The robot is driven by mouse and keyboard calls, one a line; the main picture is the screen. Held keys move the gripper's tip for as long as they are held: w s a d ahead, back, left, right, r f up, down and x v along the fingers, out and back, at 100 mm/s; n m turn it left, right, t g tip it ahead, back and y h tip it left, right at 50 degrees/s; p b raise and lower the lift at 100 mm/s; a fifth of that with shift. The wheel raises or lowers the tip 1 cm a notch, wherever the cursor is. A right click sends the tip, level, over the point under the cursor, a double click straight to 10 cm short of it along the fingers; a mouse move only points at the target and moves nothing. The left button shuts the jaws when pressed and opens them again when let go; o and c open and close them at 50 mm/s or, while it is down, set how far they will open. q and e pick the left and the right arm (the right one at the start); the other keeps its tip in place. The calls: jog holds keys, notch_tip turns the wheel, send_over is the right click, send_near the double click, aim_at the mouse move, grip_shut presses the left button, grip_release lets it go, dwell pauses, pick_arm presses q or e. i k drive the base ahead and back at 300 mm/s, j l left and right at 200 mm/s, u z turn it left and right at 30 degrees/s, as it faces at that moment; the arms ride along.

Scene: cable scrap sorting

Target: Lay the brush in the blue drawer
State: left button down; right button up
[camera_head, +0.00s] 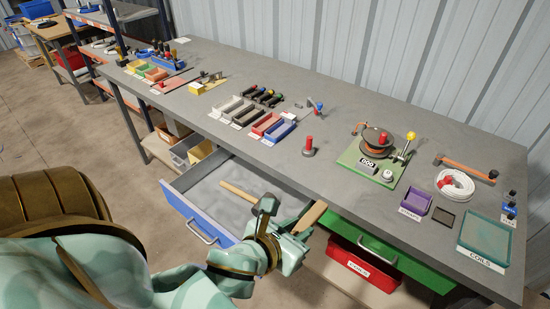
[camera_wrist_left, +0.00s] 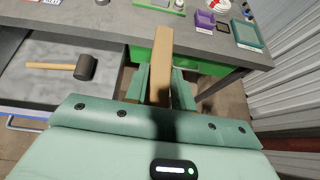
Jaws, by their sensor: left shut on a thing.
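The blue drawer (camera_head: 182,205) is pulled open under the bench, with a grey inside; its floor also shows at the left of the left wrist view (camera_wrist_left: 35,88). A mallet with a wooden handle (camera_head: 237,191) and dark head lies in it, clear in the left wrist view (camera_wrist_left: 60,67). My left gripper (camera_head: 298,233) is shut on a flat tan wooden piece (camera_head: 311,216), which I take to be the brush; it sticks out between the fingers in the left wrist view (camera_wrist_left: 162,60). No bristles show. The gripper is beside the drawer's right side, before the green drawer (camera_head: 372,252). My right gripper is out of view.
A red bin (camera_head: 350,268) stands on the shelf below the green drawer. The grey bench top (camera_head: 330,175) carries small trays, a red-knobbed piece (camera_head: 308,146), a cable reel on a green board, a white coil and a teal tray (camera_head: 484,240). The blue drawer's left part is free.

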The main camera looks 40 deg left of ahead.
aim_at(233, 222)
jog(key=z, duration=2.55)
jog(key=k+j+z, duration=0.25)
jog(key=k+z, duration=0.15)
jog(key=k, duration=0.35)
jog(key=k+z, duration=0.4)
jog(key=k, duration=0.4)
jog(key=k+l, duration=0.1)
jog(key=k, duration=2.15)
